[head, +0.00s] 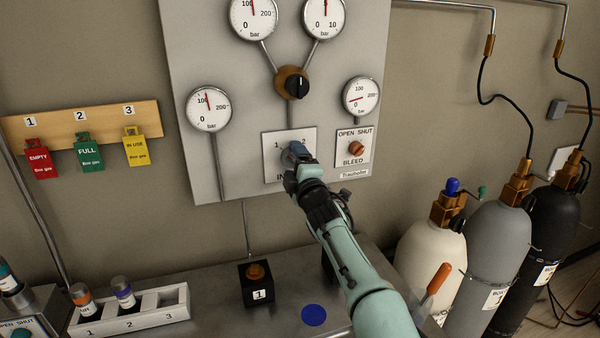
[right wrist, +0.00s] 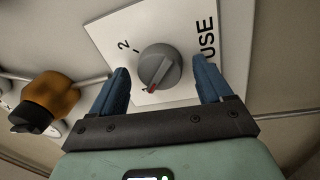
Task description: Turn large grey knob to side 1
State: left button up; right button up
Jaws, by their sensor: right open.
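The large grey knob (right wrist: 160,66) sits on a white plate (right wrist: 112,28) in the right wrist view. A red mark on the knob points to the bottom, slightly left, in that view. The digit 2 and the word USE show on the plate; the 1 side is hidden there. In the head view the plate (head: 272,170) shows 1 and 2, and my gripper mostly hides the knob. My right gripper (right wrist: 163,80) is open, with blue fingers either side of the knob and gaps visible; contact cannot be confirmed. It shows in the head view (head: 296,151). My left gripper is not in view.
A brass valve with a black knob (head: 296,86) is above the plate. An orange bleed knob (head: 356,148) is close at right. Gauges surround them on the panel (head: 240,150). Gas cylinders (head: 497,245) stand right; a black box (head: 257,290) stands on the bench below.

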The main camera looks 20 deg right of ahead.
jog(key=shift+s+f+b, duration=0.15)
jog(key=shift+s+b, duration=0.2)
jog(key=shift+s, duration=0.05)
pick_arm(q)
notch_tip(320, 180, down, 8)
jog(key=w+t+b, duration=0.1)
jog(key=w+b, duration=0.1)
jog(key=b, duration=0.6)
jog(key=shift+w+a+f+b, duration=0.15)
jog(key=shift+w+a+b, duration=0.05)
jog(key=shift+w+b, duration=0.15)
pick_arm(e)
jog(key=s+f, duration=0.1)
jog(key=s, duration=1.1)
jog(key=shift+s+d, duration=0.15)
jog(key=shift+d, duration=0.1)
jog(key=shift+f, duration=0.1)
